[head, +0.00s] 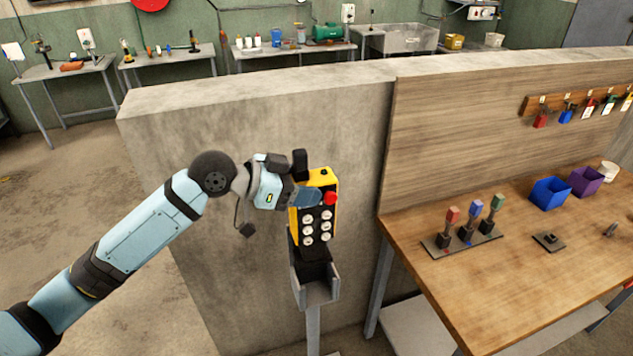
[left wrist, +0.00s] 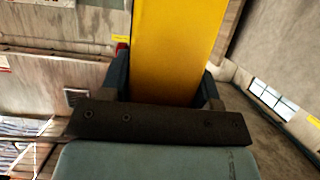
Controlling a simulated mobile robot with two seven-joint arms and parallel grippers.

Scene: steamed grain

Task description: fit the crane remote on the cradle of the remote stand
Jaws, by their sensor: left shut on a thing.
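The crane remote (head: 318,222) is a yellow and black box with white buttons and a red knob. It is upright in the head view, and its yellow side also shows in the left wrist view (left wrist: 175,45). My left gripper (head: 307,196) is shut on its upper part. The remote stand (head: 316,291) is a grey post with an open-fronted grey cradle, directly below the remote. A black part is at the remote's lower end, at the cradle's top; I cannot tell whether it rests in the cradle. My right gripper is out of view.
A concrete wall (head: 240,120) stands close behind the stand. To the right, a wooden workbench (head: 480,290) carries a rack of three coloured-top levers (head: 465,240), a blue bin (head: 550,193) and a purple bin (head: 585,181). Open floor lies on the left.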

